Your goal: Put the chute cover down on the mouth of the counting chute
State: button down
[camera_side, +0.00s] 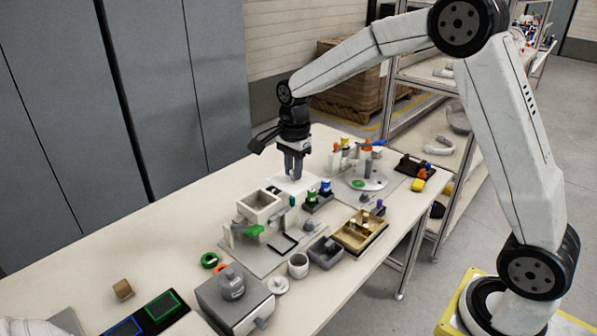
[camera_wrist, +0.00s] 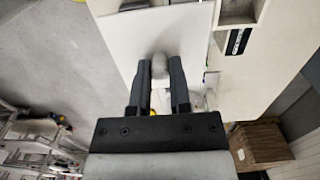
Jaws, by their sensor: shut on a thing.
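My gripper (camera_side: 293,176) is shut on the knob of the chute cover, a flat white plate (camera_side: 301,187). In the wrist view my gripper (camera_wrist: 160,72) has its two dark fingers on either side of the grey knob (camera_wrist: 159,62), with the white cover plate (camera_wrist: 120,35) spreading beyond them. A white box with an open square top (camera_side: 266,214), apparently the counting chute, stands to the left of and nearer the camera than the cover in the side view. The cover appears raised and apart from this mouth; its exact height is hard to tell.
A wooden divided tray (camera_side: 349,240), a grey bin (camera_side: 325,256) and a white cup (camera_side: 298,268) stand near the front edge. A round white turntable (camera_side: 374,181) is to the right. A grey box with a knob (camera_side: 245,310) is in front.

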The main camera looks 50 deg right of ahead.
jog(key=w+f, duration=0.9)
jog(key=w, duration=0.4)
jog(key=shift+w+d+f, duration=0.25)
jog(key=shift+w, duration=0.05)
dwell(0.3)
jog(key=shift+f, duration=0.1)
jog(key=shift+w+f, duration=0.2)
jog(key=shift+f, duration=1.45)
jog(key=shift+f, duration=0.15)
jog(key=c, duration=0.6)
grip_release()
jog(key=shift+o, duration=0.2)
